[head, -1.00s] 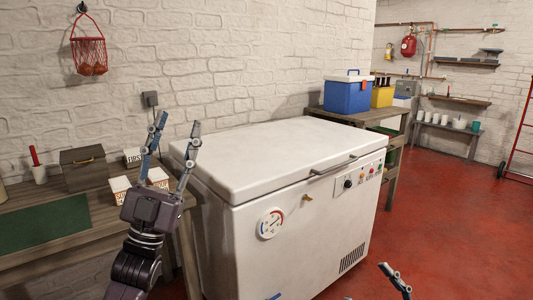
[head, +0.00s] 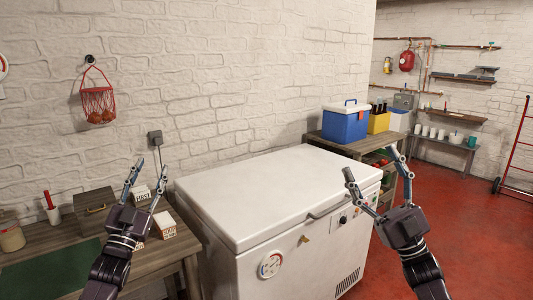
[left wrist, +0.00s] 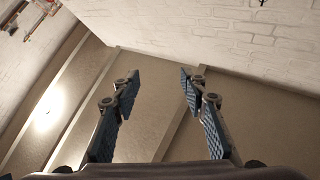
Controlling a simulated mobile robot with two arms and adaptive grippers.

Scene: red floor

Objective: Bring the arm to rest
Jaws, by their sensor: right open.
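My left gripper (head: 144,185) is raised over the wooden table at the left, fingers pointing up and spread apart with nothing between them. In the left wrist view my left gripper (left wrist: 155,92) also shows its two fingers apart and empty, with wall and beams behind. My right gripper (head: 372,178) is up in front of the right part of the white chest freezer (head: 265,195), fingers spread and empty. The freezer lid is shut.
The wooden table (head: 50,240) holds a green mat (head: 50,268), a brown box (head: 93,208) and small cartons (head: 165,225). A blue cooler (head: 345,124) stands on a shelf behind the freezer. Red floor (head: 460,230) is open at the right.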

